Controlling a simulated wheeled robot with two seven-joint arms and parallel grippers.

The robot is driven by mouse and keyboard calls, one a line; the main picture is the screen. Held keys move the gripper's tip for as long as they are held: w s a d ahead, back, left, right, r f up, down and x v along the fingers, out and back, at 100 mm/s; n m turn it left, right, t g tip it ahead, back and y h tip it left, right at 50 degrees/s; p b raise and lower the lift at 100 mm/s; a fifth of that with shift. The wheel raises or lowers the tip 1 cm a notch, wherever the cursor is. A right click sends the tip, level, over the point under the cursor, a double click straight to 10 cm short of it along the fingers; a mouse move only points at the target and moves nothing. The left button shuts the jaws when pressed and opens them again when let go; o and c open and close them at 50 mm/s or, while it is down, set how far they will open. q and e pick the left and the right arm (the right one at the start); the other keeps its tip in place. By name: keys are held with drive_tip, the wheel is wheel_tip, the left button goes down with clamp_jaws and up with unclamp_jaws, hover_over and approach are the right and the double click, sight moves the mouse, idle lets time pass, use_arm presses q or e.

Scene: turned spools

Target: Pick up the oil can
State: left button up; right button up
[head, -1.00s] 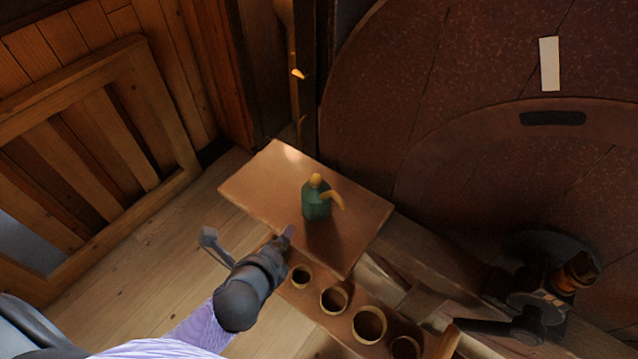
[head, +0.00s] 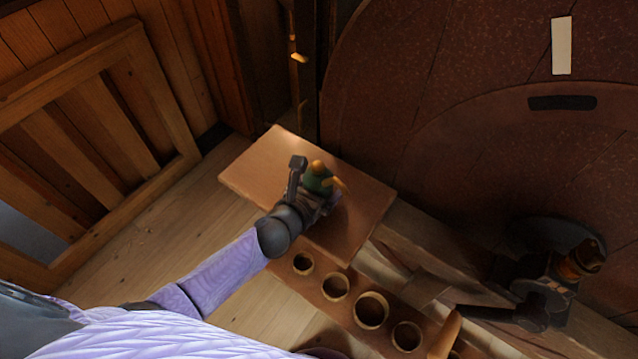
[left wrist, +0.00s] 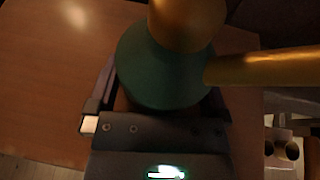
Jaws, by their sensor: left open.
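The oil can (head: 318,182) has a green body with a yellow-orange top and spout. It stands on a brown wooden board (head: 370,190). My left gripper (head: 311,181) is at the can with its jaws open, one finger on the can's left side. In the left wrist view the can's green body (left wrist: 160,75) fills the space in front of the palm, between the fingers, with the spout pointing right. The lower part of the can is hidden by my gripper. I cannot tell whether the fingers touch it. My right gripper is not in view.
A lower wooden strip with several round holes (head: 371,309) lies in front of the board. A large dark red wheel-like disc (head: 440,90) stands behind. A dark metal fitting (head: 540,300) is at right. A wooden railing (head: 90,150) is at left.

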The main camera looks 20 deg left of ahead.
use_arm(q)
drive_tip(key=c, duration=1)
